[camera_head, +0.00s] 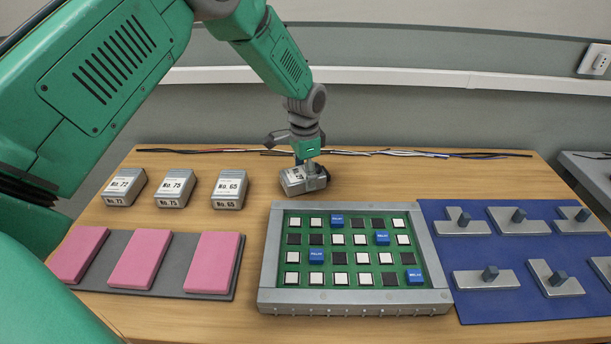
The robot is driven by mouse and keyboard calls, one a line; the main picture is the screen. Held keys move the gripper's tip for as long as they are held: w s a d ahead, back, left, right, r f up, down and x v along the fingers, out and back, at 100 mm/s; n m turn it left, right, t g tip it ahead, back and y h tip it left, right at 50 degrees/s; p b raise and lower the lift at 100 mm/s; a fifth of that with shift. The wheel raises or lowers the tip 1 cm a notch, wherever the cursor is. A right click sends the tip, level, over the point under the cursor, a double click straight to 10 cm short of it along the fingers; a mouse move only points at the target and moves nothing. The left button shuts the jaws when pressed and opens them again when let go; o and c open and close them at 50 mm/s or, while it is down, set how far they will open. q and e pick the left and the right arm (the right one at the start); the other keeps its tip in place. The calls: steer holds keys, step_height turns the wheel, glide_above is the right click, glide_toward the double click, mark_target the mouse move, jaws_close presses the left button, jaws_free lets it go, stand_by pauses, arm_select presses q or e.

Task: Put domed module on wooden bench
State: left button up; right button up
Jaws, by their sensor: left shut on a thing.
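My left gripper (308,166) is shut on a small grey module (296,181) with a pale label on it, behind the framed board. The module is turned at an angle and is low over or on the wooden bench (400,181); I cannot tell whether it touches. The fingers hide part of its top, so I cannot make out a dome. Three similar grey modules, labelled No. 72 (125,188), No. 75 (176,189) and No. 65 (230,190), stand in a row to the left on the bench. My right gripper is not in view.
A grey-framed green board (356,296) with white, black and blue blocks is at the centre. Pink blocks (142,258) lie on a grey mat at left. A blue mat (520,305) with grey metal pieces is at right. Cables (400,153) run along the back edge.

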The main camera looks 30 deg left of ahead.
arm_select(q)
steer(key=o, duration=1.4)
steer(key=shift+s+d, duration=0.1)
steer(key=shift+o, duration=1)
steer(key=shift+d, duration=0.15)
steer(key=shift+d+r, duration=0.1)
steer(key=shift+d, duration=0.15)
step_height(320, 180, up, 12)
steer(key=shift+p, duration=0.45)
steer(key=shift+a, duration=0.35)
